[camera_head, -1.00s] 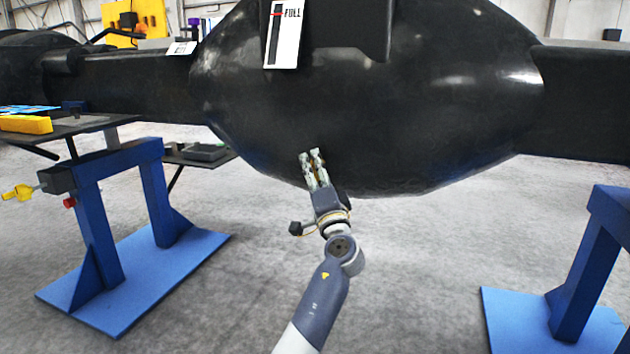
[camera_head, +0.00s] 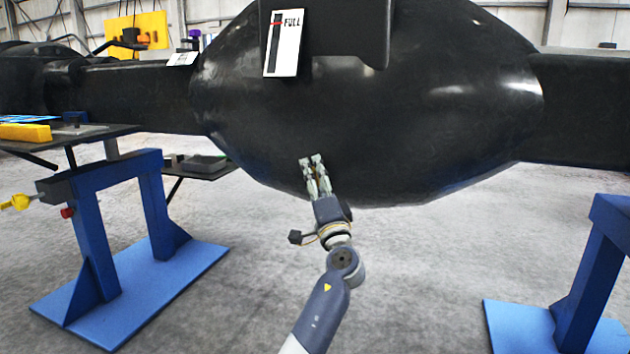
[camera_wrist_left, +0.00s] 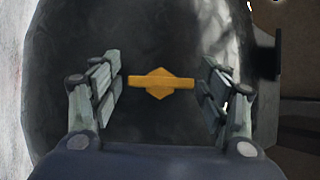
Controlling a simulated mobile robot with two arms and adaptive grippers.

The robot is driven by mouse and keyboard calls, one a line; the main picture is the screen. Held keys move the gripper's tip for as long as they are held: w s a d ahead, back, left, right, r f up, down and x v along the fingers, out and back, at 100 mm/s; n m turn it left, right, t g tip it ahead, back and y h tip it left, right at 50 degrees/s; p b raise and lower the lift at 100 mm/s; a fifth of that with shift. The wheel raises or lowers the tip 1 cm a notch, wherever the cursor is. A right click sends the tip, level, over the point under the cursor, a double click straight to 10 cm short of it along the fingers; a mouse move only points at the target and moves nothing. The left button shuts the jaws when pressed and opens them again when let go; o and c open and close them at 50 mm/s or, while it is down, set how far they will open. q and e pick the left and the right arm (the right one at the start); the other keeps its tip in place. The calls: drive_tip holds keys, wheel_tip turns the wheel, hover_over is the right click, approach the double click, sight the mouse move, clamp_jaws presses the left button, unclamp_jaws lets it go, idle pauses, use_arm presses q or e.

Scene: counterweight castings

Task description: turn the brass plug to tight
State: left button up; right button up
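The brass plug (camera_wrist_left: 161,84) shows in the left wrist view as a yellow hexagon with a flat bar across it, lying level, on the dark casting (camera_head: 390,110). My left gripper (camera_head: 312,160) is at the lower front of the casting's bulge. In the left wrist view its two fingers (camera_wrist_left: 161,90) stand wide apart, one on each side of the plug, with gaps between them and the bar ends. In the head view the plug cannot be made out behind the fingers. My right gripper is in neither view.
A white card marked FULL (camera_head: 284,43) hangs on the casting above my gripper. Blue stands (camera_head: 100,235) are at left and right (camera_head: 585,280). A side table (camera_head: 75,133) holds a yellow block (camera_head: 25,133). The floor below the casting is clear.

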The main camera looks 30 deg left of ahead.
use_arm(q)
drive_tip(key=v, duration=1.2)
drive_tip(key=shift+s, duration=0.1)
